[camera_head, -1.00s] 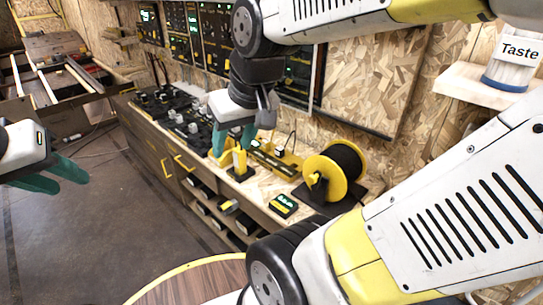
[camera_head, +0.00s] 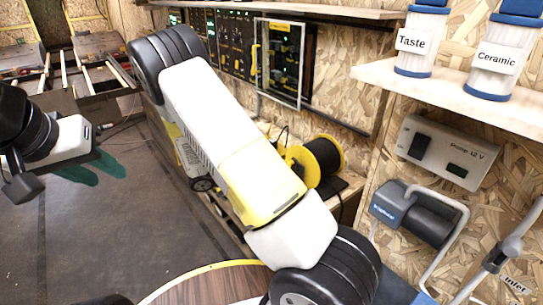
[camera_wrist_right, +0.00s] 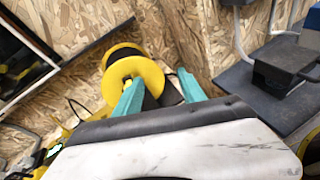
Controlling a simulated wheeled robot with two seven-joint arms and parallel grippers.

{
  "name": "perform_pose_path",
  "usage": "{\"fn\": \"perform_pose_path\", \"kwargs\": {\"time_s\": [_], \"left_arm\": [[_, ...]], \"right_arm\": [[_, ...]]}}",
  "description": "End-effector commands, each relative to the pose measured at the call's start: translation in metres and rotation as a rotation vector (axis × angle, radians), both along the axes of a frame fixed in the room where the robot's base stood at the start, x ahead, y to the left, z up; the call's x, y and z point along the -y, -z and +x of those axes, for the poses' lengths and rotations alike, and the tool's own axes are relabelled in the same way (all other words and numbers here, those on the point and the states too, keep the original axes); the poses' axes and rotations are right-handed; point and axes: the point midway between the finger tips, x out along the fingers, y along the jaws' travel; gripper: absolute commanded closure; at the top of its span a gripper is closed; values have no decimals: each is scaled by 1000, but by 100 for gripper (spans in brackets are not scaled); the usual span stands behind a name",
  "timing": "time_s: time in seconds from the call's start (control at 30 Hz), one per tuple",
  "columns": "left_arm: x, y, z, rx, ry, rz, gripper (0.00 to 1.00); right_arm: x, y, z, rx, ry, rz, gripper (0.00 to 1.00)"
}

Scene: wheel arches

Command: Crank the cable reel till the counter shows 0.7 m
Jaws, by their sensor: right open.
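The cable reel (camera_head: 302,166) has a yellow flange and a black wound drum, and stands on the bench beyond my right arm. It also shows in the right wrist view (camera_wrist_right: 120,70), behind the left-hand finger. My right gripper (camera_wrist_right: 160,78) is open and empty, its teal fingers apart, pointing toward the reel; I cannot tell whether one touches it. In the head view my right arm hides that gripper. My left gripper (camera_head: 98,172) is open and empty over the floor at the left.
A shelf (camera_head: 450,95) with jars labelled Taste and Ceramic juts from the wall at the right. A round wooden top (camera_head: 210,285) is at the bottom. The floor at left is clear.

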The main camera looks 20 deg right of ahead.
Motion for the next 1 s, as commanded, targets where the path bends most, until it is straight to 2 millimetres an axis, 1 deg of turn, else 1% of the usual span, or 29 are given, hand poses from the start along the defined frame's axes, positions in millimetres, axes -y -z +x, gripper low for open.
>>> {"fn": "perform_pose_path", "kwargs": {"time_s": [0.03, 0.2, 0.3, 0.4, 0.47, 0.8, 0.9, 1.0], "left_arm": [[0, 0, 0, 0, 0, 0, 64], [0, 0, 0, 0, 0, 0, 64], [0, 0, 0, 0, 0, 0, 64], [0, 0, 0, 0, 0, 0, 64], [0, 0, 0, 0, 0, 0, 64], [0, 0, 0, 0, 0, 0, 64], [0, 0, 0, 0, 0, 0, 64], [0, 0, 0, 0, 0, 0, 64]], "right_arm": [[-3, 9, 10, -38, -62, -72, 52], [-11, 26, 36, -118, -222, -245, 52], [-16, 31, 45, -140, -274, -299, 52], [-14, 34, 50, -149, -296, -323, 52], [-9, 34, 52, -150, -298, -327, 52], [41, 34, 68, -152, -295, -324, 52], [50, 34, 72, -150, -296, -323, 52], [55, 34, 74, -150, -296, -322, 52]]}}
